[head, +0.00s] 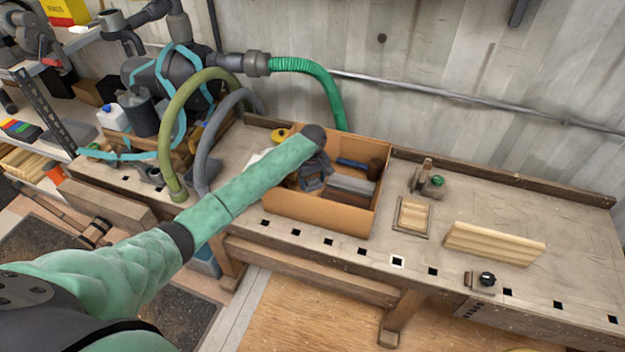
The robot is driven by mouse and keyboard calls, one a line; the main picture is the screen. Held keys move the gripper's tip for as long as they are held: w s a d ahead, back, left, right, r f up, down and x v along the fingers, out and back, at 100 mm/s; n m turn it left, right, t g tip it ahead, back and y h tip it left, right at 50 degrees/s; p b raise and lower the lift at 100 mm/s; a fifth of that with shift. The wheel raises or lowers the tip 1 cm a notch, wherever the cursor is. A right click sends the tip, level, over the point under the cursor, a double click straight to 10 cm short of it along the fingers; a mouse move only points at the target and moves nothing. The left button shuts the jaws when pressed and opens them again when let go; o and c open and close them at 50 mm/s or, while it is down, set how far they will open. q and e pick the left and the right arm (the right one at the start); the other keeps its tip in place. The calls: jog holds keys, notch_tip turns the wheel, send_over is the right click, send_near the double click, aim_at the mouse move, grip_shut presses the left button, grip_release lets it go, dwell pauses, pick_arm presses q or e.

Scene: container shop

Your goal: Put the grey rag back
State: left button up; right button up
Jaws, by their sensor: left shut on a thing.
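My left arm reaches in from the left over the workbench. My left gripper (316,184) is dark and points down inside the open orange-brown box (312,212), in its left half. It is shut on what seems to be the grey rag, which the hand and wrist mostly hide. A flat grey piece (352,184) shows in the box just right of the jaws; I cannot tell whether it is part of the rag. My right gripper is not in view.
The box also holds a blue-handled tool (352,163) and a dark round thing (375,168). Right of it on the bench (560,220) are a small wooden frame (412,215) and a ribbed wooden block (494,243). Hoses (325,85) and machinery crowd the left.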

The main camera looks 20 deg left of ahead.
aim_at(313, 178)
pick_arm(q)
jog(key=o, duration=0.7)
jog(key=shift+c, duration=0.2)
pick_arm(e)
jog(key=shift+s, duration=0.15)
pick_arm(q)
jog(key=shift+r+b, duration=0.3)
jog(key=shift+r, duration=0.2)
notch_tip(313, 178, up, 4)
jog(key=shift+r+b, duration=0.25)
jog(key=shift+b, duration=0.55)
notch_tip(313, 178, up, 7)
jog(key=b, duration=0.1)
jog(key=shift+f+b, duration=0.2)
jog(key=shift+b, duration=0.1)
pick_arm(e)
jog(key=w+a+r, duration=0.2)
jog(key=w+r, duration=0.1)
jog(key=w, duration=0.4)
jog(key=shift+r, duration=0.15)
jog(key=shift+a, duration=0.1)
